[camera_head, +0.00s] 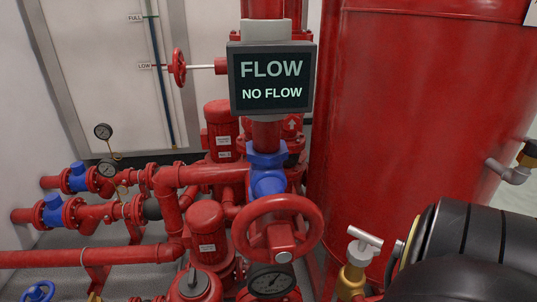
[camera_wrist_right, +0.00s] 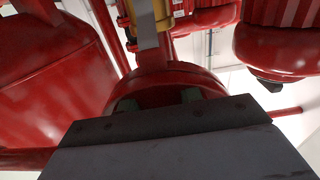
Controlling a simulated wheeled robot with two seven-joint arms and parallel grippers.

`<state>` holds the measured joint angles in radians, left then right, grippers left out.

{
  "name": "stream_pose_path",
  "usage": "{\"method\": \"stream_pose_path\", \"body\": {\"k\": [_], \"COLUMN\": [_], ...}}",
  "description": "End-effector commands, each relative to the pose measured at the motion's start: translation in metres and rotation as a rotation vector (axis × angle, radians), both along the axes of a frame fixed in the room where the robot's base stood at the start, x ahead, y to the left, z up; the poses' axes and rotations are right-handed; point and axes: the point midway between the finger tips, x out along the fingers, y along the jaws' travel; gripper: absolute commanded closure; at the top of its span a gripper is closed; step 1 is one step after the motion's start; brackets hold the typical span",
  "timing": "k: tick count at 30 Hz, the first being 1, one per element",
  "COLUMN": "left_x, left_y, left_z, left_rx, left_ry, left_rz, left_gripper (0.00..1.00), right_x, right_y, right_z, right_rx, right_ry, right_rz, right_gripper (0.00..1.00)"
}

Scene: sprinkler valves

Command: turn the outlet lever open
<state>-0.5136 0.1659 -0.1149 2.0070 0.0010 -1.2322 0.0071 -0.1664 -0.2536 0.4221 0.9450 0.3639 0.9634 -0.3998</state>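A silver T-shaped lever (camera_head: 363,240) sits on top of a brass-yellow valve body (camera_head: 351,277), low and right of centre in the head view. I take it to be the outlet lever. In the right wrist view, a yellow part with a silver strip (camera_wrist_right: 146,22) shows at the top. The dark body of my right gripper fills the bottom there. Two greenish finger parts of my right gripper (camera_wrist_right: 158,100) stand apart in front of a red round part, with nothing seen held between them. The fingers are out of the head view. My left gripper is in neither view.
A red handwheel (camera_head: 278,228) and pressure gauge (camera_head: 271,281) stand left of the lever. A large red tank (camera_head: 415,110) stands behind it. A sign (camera_head: 271,80) reads FLOW, NO FLOW. My black right arm fills the lower right. Red pipes and pumps crowd the left.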

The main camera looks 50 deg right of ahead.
Motion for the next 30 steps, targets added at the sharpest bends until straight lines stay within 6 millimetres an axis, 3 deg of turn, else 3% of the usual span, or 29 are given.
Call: {"method": "stream_pose_path", "body": {"k": [2, 14, 21, 30], "left_x": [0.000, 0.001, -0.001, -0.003], "left_y": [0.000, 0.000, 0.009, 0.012], "left_z": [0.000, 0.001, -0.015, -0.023], "left_rx": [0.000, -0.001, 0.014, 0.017], "left_ry": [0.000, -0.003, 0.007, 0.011], "left_rz": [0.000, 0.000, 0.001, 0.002], "left_gripper": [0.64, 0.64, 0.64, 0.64], "right_x": [0.000, -0.006, -0.041, -0.079], "right_y": [0.000, 0.006, 0.039, 0.075], "right_z": [0.000, 0.000, 0.001, 0.000], "right_rx": [0.001, 0.004, 0.006, 0.004], "right_ry": [-0.001, -0.002, 0.000, -0.001], "right_rz": [0.000, -0.001, -0.002, -0.001], "right_gripper": [0.55, 0.55, 0.55, 0.55]}}
